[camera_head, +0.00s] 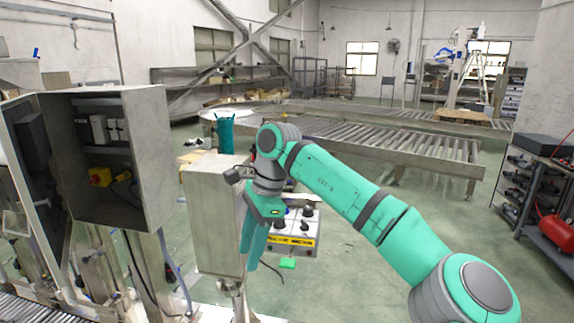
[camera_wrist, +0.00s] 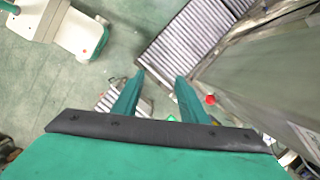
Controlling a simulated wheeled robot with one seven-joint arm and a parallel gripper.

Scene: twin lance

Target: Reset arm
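My gripper (camera_head: 249,258) hangs at the end of my teal arm in the head view, with its fingers pointing down. It is beside the right side of a grey metal box (camera_head: 212,222) on a post. In the wrist view the two teal fingers of my gripper (camera_wrist: 160,76) stand apart. Nothing is held between them; floor and part of a roller surface show in the gap. The arm is bent, with its elbow up and the forearm reaching left.
A control box with black knobs and a yellow label (camera_head: 292,241) is right of the gripper. An open cabinet (camera_head: 150,150) stands at left. Roller conveyors (camera_head: 400,155) lie behind, and a shelf with a red compressor (camera_head: 556,232) is at right. A red button (camera_wrist: 210,99) shows near the fingers.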

